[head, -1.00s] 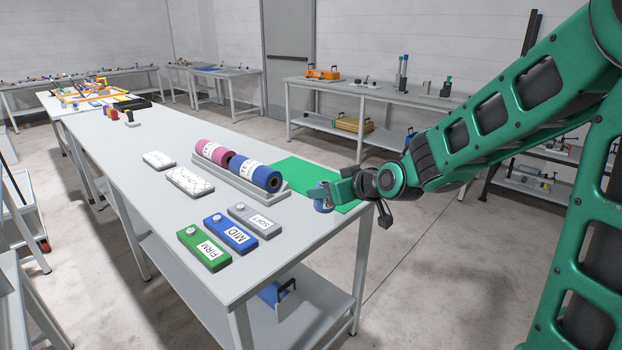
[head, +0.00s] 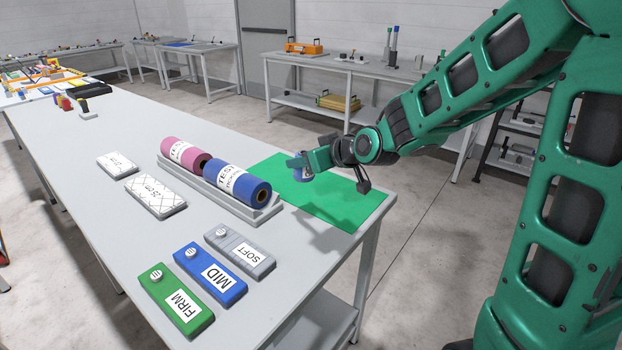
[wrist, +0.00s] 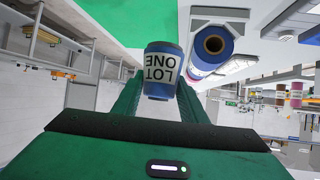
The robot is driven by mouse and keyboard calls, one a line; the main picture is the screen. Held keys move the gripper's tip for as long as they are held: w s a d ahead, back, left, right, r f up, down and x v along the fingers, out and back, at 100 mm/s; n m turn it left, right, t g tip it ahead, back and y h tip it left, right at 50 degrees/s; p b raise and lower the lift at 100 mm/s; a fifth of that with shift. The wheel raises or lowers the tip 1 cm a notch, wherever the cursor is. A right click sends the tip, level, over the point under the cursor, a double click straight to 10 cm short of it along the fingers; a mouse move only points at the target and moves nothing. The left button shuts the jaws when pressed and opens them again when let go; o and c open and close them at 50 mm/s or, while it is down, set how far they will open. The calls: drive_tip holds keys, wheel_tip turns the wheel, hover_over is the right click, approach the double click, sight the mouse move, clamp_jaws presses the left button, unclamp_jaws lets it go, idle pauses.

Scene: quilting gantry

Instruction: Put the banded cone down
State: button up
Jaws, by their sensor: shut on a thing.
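The banded cone (wrist: 162,68) is blue with a white band reading "LOT ONE", upside down in the wrist view. My gripper (wrist: 160,88) is shut on it, with a green finger on each side. In the head view the cone (head: 299,170) is small and partly hidden by my gripper (head: 305,164). It appears held above the green mat (head: 345,205) at the table's right end. The exact gap to the mat is hard to tell.
A grey rack (head: 225,195) with a pink roll (head: 180,155) and a blue roll (head: 236,183) stands left of the mat. Green FIRM (head: 168,290), blue MID (head: 200,265) and grey SOFT (head: 228,243) blocks lie nearer. Most of the mat is bare.

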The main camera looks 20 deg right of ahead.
drive_tip(key=w+d+f, duration=0.4)
drive_tip(key=w+d, duration=0.1)
drive_tip(key=w+d+f, duration=0.2)
drive_tip(key=shift+w+d+f, duration=0.15)
drive_tip(key=shift+d+f, duration=0.05)
drive_tip(key=shift+d, duration=0.2)
drive_tip(key=shift+f, duration=2.05)
drive_tip(key=shift+f, duration=0.1)
drive_tip(key=o, duration=1.2)
drive_tip(key=v, duration=1.2)
